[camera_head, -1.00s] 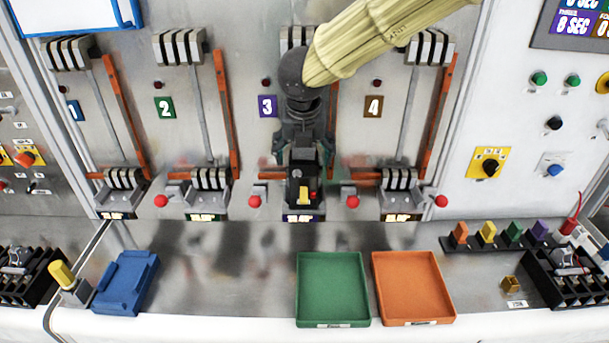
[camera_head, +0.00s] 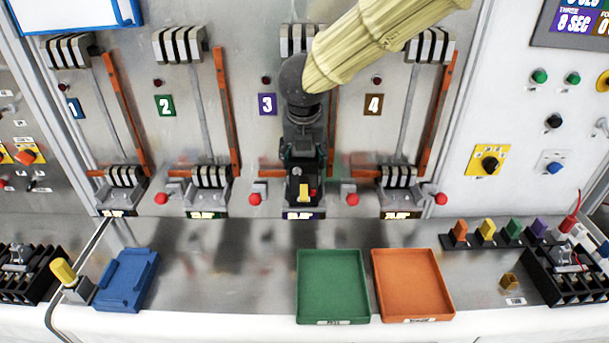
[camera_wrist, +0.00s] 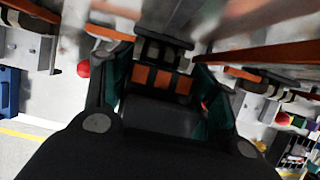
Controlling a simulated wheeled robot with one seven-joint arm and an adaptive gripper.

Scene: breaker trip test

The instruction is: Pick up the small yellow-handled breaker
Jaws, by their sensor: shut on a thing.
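The small breaker is a black block with a yellow handle (camera_head: 303,191), at the foot of bay 3 in the head view. My gripper (camera_head: 302,163) reaches down from above and is shut on the breaker. In the wrist view my gripper (camera_wrist: 163,112) has one finger on each side of a dark block, which I take to be the breaker's body (camera_wrist: 160,120). The yellow handle does not show there. The gripper hides part of the breaker, and I cannot tell whether it still touches its seat.
Bays 2 (camera_head: 164,106) and 4 (camera_head: 373,106) flank bay 3, with orange bars and red knobs close by. A green tray (camera_head: 332,318) and an orange tray (camera_head: 413,318) lie on the counter in front. A blue holder (camera_head: 127,280) stands at left. The metal counter between is clear.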

